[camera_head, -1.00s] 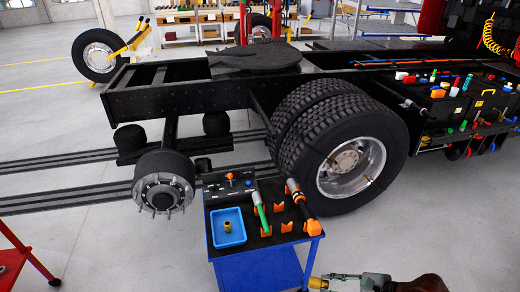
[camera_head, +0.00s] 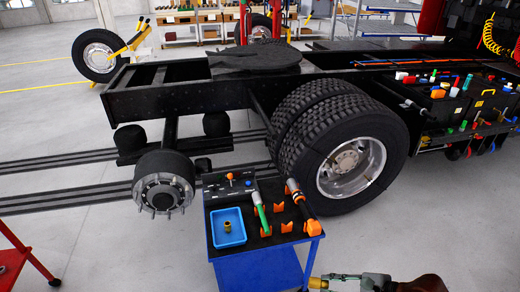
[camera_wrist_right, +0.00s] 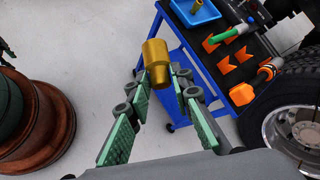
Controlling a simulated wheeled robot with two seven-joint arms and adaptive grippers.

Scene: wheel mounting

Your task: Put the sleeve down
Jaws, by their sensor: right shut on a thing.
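My right gripper (camera_wrist_right: 158,88) is shut on a brass sleeve (camera_wrist_right: 155,52), which sticks out past the fingertips. In the head view my right gripper (camera_head: 345,281) is at the bottom edge, with the sleeve (camera_head: 318,283) at its left end, to the right of the blue cart (camera_head: 262,268) and apart from it. A blue tray (camera_head: 218,241) lies on the cart top at left, with another brass piece (camera_head: 227,226) in it. The tray (camera_wrist_right: 204,15) also shows at the top of the wrist view. My left gripper is not in view.
The cart top also carries orange holders (camera_head: 287,227), a green-handled tool (camera_head: 262,219) and an orange-and-black tool (camera_head: 300,205). A truck wheel (camera_head: 350,165) and a bare hub (camera_head: 163,193) stand behind the cart. A red stand (camera_head: 28,250) is at left. Floor between is clear.

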